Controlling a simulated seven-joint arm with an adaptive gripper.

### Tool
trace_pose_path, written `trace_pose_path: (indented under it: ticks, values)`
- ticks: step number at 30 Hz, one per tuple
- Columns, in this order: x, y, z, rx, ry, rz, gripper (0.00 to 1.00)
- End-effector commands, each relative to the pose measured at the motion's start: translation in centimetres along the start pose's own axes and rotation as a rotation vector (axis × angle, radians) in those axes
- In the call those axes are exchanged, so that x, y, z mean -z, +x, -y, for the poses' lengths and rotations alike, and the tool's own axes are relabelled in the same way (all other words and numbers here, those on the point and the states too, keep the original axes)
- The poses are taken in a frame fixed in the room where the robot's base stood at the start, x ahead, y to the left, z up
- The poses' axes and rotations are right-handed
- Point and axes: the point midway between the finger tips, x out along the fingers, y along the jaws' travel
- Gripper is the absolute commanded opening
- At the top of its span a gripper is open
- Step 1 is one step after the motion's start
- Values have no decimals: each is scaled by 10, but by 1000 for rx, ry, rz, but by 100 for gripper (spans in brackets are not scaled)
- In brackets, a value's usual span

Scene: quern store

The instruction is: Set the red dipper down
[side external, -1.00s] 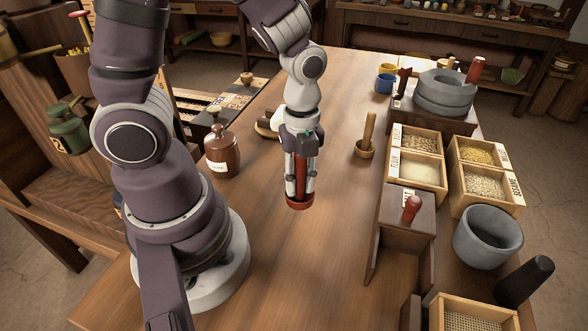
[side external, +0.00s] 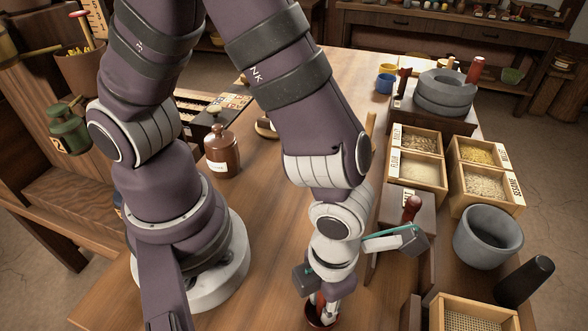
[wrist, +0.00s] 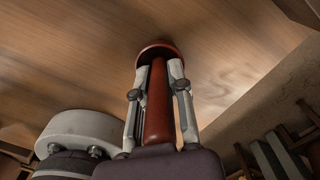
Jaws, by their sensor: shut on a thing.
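The red dipper has a straight red shaft (wrist: 158,105) and a round red end (wrist: 160,48). My gripper (wrist: 160,70) is shut on the shaft, one finger on each side. In the side external view my gripper (side external: 326,301) is low at the bottom edge, over the near part of the wooden table (side external: 262,290). Only bits of the dipper (side external: 318,322) show there, and my wrist hides much of it. In the wrist view the round end faces the table top (wrist: 80,70). I cannot tell whether it touches the wood.
To the right stand a dark wooden stand with a red knob (side external: 412,204), grain boxes (side external: 414,171), a grey mortar (side external: 487,238) and a sieve box (side external: 470,315). A brown jar (side external: 222,152) stands left. In the wrist view the table edge (wrist: 250,93) runs close by, with floor beyond.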

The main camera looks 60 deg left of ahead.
Motion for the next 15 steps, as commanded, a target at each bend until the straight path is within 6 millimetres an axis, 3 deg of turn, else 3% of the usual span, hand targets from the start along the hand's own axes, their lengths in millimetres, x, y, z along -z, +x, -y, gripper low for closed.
trace_pose_path:
  ticks: [11, 12, 15]
  values:
    - [0, 6, 0, 0, -2, 0, 0]
    - [0, 5, 0, 1, -2, 1, 22]
    - [0, 5, 0, 1, -2, 1, 35]
